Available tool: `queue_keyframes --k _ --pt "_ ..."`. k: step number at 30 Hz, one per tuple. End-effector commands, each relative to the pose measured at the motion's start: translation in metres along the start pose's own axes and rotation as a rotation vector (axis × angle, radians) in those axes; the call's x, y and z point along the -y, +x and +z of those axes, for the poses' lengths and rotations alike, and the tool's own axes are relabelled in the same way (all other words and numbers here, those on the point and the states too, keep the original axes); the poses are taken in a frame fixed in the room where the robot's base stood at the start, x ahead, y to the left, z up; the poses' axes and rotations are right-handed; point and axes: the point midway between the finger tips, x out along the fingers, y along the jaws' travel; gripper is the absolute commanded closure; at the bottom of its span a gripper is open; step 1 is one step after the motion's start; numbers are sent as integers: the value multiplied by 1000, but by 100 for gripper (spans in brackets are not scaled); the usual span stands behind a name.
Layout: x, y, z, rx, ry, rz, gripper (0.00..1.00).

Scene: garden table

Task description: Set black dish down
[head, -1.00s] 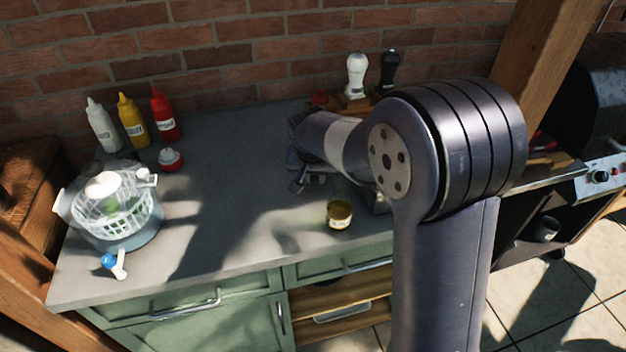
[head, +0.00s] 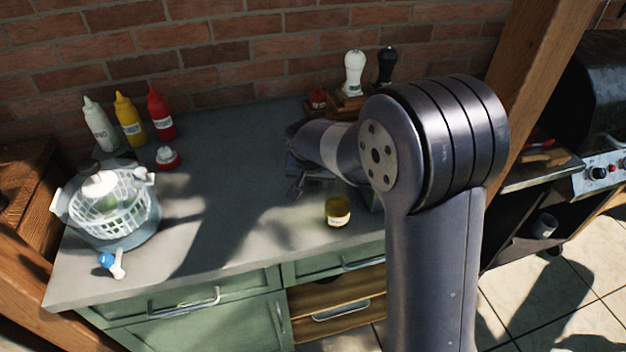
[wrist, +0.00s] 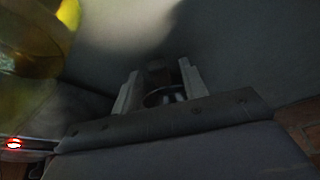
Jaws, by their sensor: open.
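My gripper (wrist: 160,85) is open, with its two pale fingers apart, low over the grey worktop in the wrist view. A dark, rounded thing with a lighter rim (wrist: 163,97) shows between the fingers. It may be the black dish, but the view is too dim to be sure, and I cannot tell whether it touches the fingers. In the head view my gripper (head: 298,185) is a dark shape over the worktop, left of my arm. No black dish can be made out there; my arm hides part of the worktop.
A yellow jar (head: 338,212) stands near the front edge, close to my gripper. Sauce bottles (head: 131,121) and a salad spinner (head: 112,208) stand at left. White and black mills (head: 354,73) stand at the back. The worktop's middle (head: 225,170) is clear.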

Motion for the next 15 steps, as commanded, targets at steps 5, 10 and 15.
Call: queue_keyframes --k 5,10,15 --pt "0 -6 -2 -2 0 -1 59" --pt "1 -33 -2 -5 -1 -3 59" --pt "1 -71 -2 -6 0 -3 59"
